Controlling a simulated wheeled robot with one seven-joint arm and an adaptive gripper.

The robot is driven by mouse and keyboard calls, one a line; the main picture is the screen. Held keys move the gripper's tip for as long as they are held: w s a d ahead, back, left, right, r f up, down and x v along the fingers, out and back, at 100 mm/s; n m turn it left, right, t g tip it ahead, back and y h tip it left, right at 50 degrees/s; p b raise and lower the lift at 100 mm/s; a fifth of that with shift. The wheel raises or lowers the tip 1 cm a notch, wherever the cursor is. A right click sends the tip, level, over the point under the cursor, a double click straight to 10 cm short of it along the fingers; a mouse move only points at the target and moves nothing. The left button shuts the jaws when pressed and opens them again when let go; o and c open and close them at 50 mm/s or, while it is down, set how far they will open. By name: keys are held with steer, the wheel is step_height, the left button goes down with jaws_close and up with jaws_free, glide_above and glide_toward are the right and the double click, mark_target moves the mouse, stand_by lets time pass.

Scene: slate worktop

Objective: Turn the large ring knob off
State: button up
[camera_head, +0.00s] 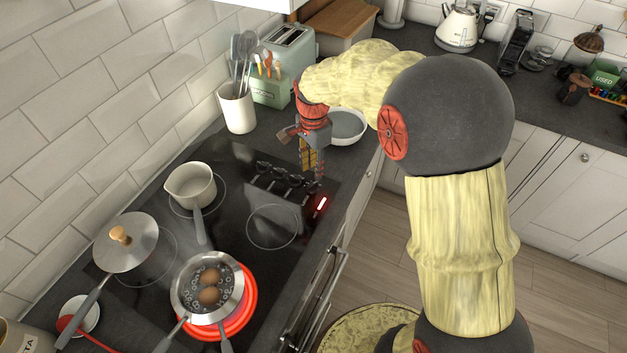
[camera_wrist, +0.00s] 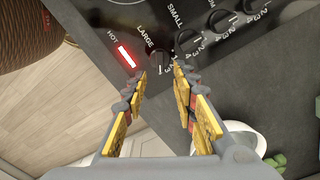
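The knob marked LARGE (camera_wrist: 158,62) is a small dark knob on the black glass hob panel, next to a lit red HOT light (camera_wrist: 127,56). My gripper (camera_wrist: 161,76) is open and points down at this knob. Its yellow-padded fingers lie to either side of the knob in the wrist view; I cannot tell whether they touch it. The pointer setting is unclear. In the head view, my gripper (camera_head: 312,168) is at the right end of the knob row (camera_head: 278,172) and partly hides the large knob.
The knob marked SMALL (camera_wrist: 187,40) is close beside my right finger, with more knobs beyond. A white saucepan (camera_head: 191,185) and a lidded pan (camera_head: 125,243) stand on the hob (camera_head: 235,225). A pale bowl (camera_head: 345,124) sits behind my gripper. A utensil crock (camera_head: 237,108) stands left.

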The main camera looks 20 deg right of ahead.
mark_target(313, 183)
step_height(313, 183, down, 6)
steer(key=shift+f+b, duration=0.25)
steer(key=shift+b, duration=0.4)
steer(key=shift+c, duration=0.9)
jaws_close()
